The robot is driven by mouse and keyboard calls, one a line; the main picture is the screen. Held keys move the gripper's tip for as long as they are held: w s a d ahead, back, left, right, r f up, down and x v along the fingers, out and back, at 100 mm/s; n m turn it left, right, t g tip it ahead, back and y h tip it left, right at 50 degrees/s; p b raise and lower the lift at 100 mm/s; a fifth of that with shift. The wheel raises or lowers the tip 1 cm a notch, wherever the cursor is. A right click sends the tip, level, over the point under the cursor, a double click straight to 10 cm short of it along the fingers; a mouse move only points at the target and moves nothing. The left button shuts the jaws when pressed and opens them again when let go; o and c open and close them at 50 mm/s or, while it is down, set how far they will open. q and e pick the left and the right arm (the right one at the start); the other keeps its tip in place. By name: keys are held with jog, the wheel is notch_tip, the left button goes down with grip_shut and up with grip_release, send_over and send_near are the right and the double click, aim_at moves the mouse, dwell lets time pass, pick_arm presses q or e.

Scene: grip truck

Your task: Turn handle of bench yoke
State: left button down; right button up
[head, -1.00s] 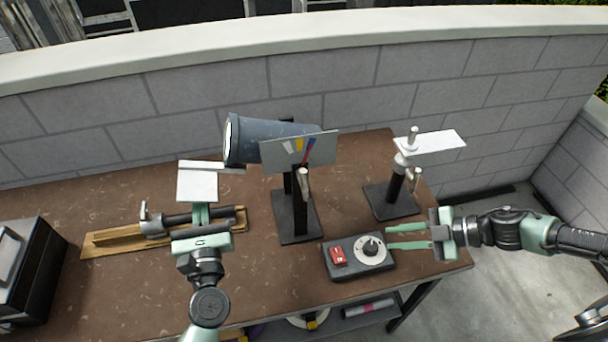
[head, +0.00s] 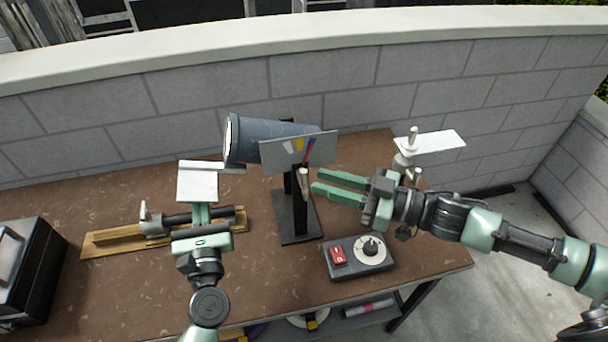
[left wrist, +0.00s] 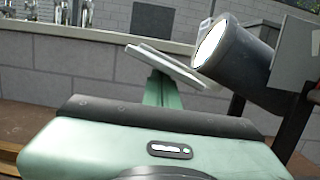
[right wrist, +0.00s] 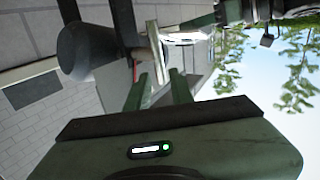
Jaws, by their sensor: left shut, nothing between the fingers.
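The bench yoke is a black stand (head: 299,226) with a flat base on the brown bench. It carries a dark grey cylindrical lamp (head: 262,137). A short pale handle (head: 304,183) sticks out at the front of its post. My right gripper (head: 317,181) is open just right of the handle, fingers pointing left at it. In the right wrist view a pale bar, likely the handle (right wrist: 155,52), shows between the finger tips; contact cannot be told. My left gripper (head: 202,208) is shut just below a white plate (head: 197,185), near the lamp's left side; the plate partly hides its tips.
A grey panel with coloured strips (head: 318,148) hangs in front of the lamp. A second stand with a white plate (head: 430,141) is behind my right arm. A control box (head: 358,268) lies at the front. A clamp on a wooden board (head: 110,240) and a black case (head: 30,270) are left.

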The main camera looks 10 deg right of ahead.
aim_at(304, 182)
jog(key=x, duration=0.5)
jog(key=shift+a, duration=0.1)
grip_shut()
